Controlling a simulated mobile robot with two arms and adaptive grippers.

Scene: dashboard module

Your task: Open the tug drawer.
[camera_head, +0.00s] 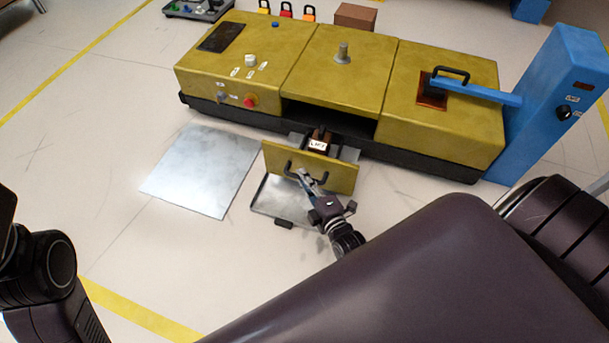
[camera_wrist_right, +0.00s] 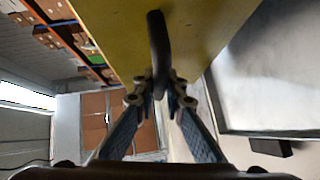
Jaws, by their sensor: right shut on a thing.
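The yellow tug (camera_head: 340,70) stands across the upper middle of the head view. Its drawer (camera_head: 335,172) has a yellow front and stands out from the dark opening below the middle panel. A brown block labelled LIFT (camera_head: 319,141) shows just behind the drawer front. My right gripper (camera_head: 305,178) is shut on the drawer's black handle (camera_wrist_right: 158,45), which runs between its fingertips in the right wrist view (camera_wrist_right: 160,88). Only dark parts of my left arm show at the left edge of the head view; its gripper is not in view.
A grey metal sheet (camera_head: 203,170) lies on the floor left of the drawer. A grey tray (camera_head: 270,203) lies under the drawer front. A blue post (camera_head: 562,90) with an arm stands at the right. Padlocks (camera_head: 286,10) and a brown box (camera_head: 355,16) sit behind the tug.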

